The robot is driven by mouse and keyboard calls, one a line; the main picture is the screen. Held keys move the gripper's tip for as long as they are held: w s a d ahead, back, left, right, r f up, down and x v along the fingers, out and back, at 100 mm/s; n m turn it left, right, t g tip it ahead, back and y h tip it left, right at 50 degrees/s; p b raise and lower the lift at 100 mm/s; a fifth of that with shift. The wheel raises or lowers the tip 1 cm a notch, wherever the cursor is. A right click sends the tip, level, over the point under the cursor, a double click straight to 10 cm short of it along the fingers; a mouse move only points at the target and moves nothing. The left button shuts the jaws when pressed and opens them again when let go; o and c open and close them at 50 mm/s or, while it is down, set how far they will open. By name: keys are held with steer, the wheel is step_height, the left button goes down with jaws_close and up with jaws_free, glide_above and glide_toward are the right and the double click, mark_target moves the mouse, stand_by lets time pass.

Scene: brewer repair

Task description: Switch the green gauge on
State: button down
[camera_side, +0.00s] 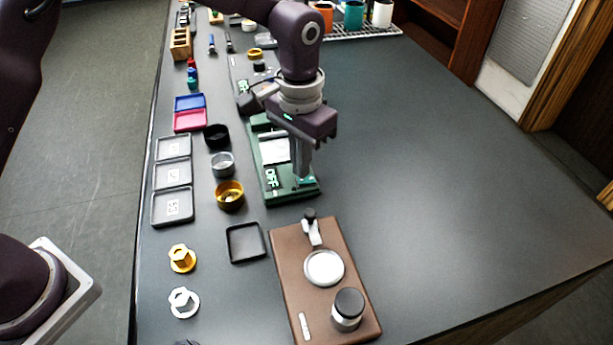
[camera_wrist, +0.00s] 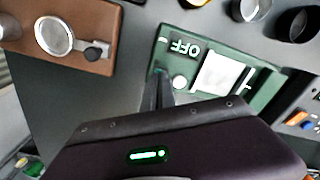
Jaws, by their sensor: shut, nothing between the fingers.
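The green gauge (camera_side: 284,196) is a flat green panel on the table under my gripper, with a white plate and the word OFF. In the wrist view the green gauge (camera_wrist: 172,45) shows the OFF label (camera_wrist: 185,47), a small round white spot (camera_wrist: 180,82) and a white plate (camera_wrist: 217,74). My gripper (camera_side: 304,181) points down over the near end of the gauge, its fingers together and empty. In the wrist view the fingertips (camera_wrist: 160,74) are beside the round spot, over the panel's edge; I cannot tell whether they touch it.
A brown board (camera_side: 290,268) with a round white disc and a black-topped knob lies nearer the camera. Round cups, including a gold one (camera_side: 230,195), and grey trays (camera_side: 172,207) stand left of the gauge. The table to the right is clear.

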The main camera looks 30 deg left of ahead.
steer(key=shift+f, duration=0.85)
stand_by(0.3)
steer(key=shift+r, duration=3.55)
steer(key=s+a+r+n+t, duration=0.1)
steer(key=s+a+r+t, duration=0.2)
steer(key=s+a+r, duration=0.8)
steer(key=s+a+n+t, duration=0.1)
steer(key=s+a, duration=0.2)
steer(key=s, duration=0.4)
steer(key=s+a+n+t, duration=0.1)
steer(key=s+a, duration=0.2)
steer(key=s, duration=0.5)
steer(key=shift+s+a+f+t, duration=0.15)
steer(key=shift+f+t, duration=0.05)
steer(key=shift+t, duration=0.1)
